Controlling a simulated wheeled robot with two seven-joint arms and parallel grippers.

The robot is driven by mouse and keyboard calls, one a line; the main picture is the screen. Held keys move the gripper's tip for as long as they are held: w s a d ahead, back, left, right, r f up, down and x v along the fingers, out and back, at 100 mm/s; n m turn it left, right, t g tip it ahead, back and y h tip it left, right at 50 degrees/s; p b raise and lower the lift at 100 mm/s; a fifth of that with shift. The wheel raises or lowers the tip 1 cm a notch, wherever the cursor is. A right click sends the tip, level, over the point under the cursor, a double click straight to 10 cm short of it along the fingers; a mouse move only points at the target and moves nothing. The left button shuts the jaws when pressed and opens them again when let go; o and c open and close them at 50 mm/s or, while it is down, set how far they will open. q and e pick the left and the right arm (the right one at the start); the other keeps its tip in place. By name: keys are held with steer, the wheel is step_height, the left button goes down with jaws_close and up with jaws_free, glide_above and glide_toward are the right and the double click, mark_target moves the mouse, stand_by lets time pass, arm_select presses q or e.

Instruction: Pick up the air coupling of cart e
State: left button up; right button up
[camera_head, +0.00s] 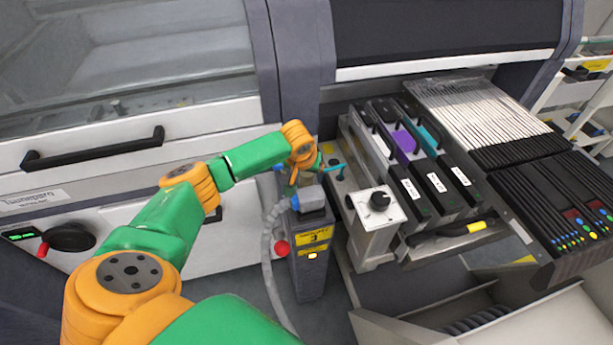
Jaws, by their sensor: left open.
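The air coupling (309,198) looks like a light grey block on top of a dark post (311,268) with yellow labels. A grey ribbed hose (268,245) runs from its left side down to the floor. My left gripper (307,177) is just above and behind the coupling, at the end of my green and orange arm. It is open, and I see nothing held in it. Its fingers are small and partly hidden by the wrist, so I cannot tell whether they touch the coupling. My right gripper is not in view.
Right of the post stands a feeder trolley with a white knob box (378,212) and several dark feeder cassettes (432,187). A red button (282,248) sits on the post's left side. A machine with a black handle (93,150) fills the left. Grey floor shows below.

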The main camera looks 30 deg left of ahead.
arm_select(q)
steer(key=shift+w+f, duration=0.1)
steer(key=shift+w, duration=0.1)
steer(key=shift+s, duration=0.15)
steer(key=c, duration=1)
jaws_close()
steer(key=r, duration=0.3)
steer(key=shift+w, duration=0.25)
steer(key=s+d+r+p, duration=0.3)
steer(key=s+r, duration=1)
steer(key=s, duration=0.1)
steer(key=shift+d+p, duration=0.3)
steer(key=shift+p, duration=0.05)
